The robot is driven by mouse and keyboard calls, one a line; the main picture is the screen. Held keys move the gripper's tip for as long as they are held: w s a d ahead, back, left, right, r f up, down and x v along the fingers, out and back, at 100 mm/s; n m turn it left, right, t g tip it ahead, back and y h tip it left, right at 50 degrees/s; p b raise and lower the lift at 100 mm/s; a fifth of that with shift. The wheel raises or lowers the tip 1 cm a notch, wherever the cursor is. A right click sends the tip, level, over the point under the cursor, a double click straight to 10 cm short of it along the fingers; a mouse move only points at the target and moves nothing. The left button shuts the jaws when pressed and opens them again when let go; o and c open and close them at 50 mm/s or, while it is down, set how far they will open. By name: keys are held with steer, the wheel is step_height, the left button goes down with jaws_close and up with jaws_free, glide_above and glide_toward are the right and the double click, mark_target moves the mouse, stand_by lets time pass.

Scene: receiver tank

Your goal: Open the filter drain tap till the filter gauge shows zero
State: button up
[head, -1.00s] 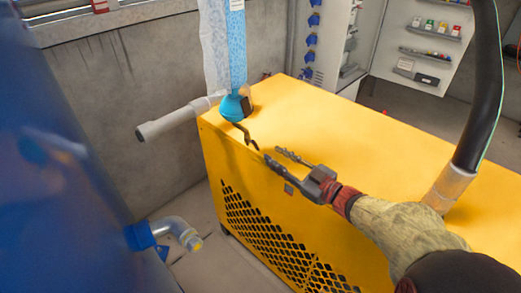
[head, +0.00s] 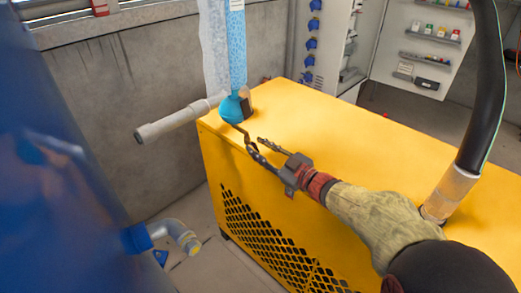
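The filter (head: 232,108) has a rounded blue bowl under a light-blue column, at the near left corner of the yellow cabinet. A thin dark tap lever (head: 243,132) hangs below the bowl, slanting down to the right. My gripper (head: 255,144) is open, its two dark fingers apart and pointing up-left at the lever's lower end. The fingertips overlap the lever end in the picture; I cannot tell whether they touch it. A dark part (head: 246,103) sits at the bowl's right side. No gauge face can be read.
The yellow cabinet (head: 330,130) fills the middle, with a clear top. A grey pipe (head: 170,122) juts left from the filter. A blue tank (head: 50,180) stands at left with a bent outlet pipe (head: 178,232). A thick black hose (head: 482,90) rises at right.

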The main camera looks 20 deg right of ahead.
steer(key=c, duration=0.4)
jaws_close()
